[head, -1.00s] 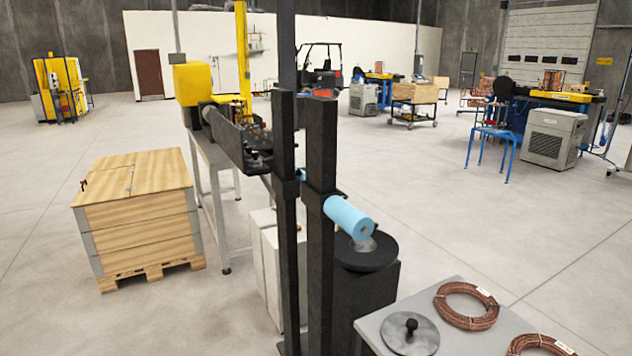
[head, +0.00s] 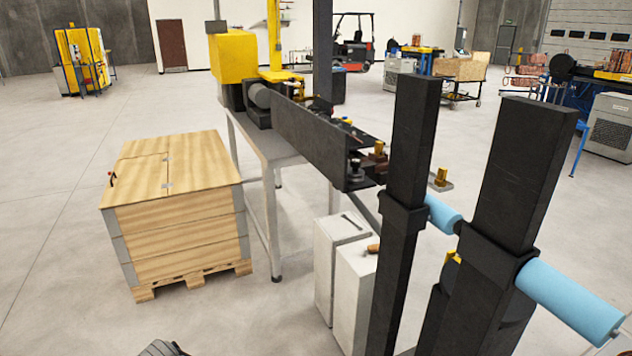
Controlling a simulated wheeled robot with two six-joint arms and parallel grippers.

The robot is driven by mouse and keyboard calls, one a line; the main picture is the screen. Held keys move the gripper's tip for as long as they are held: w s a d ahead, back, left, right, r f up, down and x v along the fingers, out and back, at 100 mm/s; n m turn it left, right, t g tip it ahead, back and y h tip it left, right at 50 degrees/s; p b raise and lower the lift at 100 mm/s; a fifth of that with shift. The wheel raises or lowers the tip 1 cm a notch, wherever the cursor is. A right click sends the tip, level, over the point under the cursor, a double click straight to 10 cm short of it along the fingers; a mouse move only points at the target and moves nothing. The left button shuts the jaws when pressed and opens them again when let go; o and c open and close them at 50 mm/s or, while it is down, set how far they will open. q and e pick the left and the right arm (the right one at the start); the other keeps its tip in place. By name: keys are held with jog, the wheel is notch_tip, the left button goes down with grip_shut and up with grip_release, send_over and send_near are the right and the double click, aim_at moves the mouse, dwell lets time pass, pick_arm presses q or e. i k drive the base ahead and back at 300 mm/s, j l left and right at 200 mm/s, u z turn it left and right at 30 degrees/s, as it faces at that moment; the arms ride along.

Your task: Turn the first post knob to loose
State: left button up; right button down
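A dark trough (head: 315,137) runs from the yellow machine towards the black uprights. Near its close end stands a small dark upright piece with a round top (head: 355,165), which may be a post knob. A brass-coloured fitting (head: 378,152) stands beside it. More small fittings sit further back along the trough, too small to tell apart. Whether any knob is tight or loose does not show. Neither gripper can be made out. A small dark ribbed piece shows at the bottom edge, left of centre, probably part of my own arm.
Two tall black uprights (head: 405,200) (head: 510,190) with blue rollers (head: 570,300) stand close on the right, partly blocking the way. White cabinets (head: 355,290) stand under the trough's near end. A wooden crate (head: 180,240) stands left. Floor (head: 60,230) at left is clear.

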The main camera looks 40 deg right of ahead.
aim_at(457, 228)
jog(key=i+u, duration=0.15)
jog(key=i, duration=1.15)
jog(key=z, duration=3.65)
jog(key=i+j, duration=0.05)
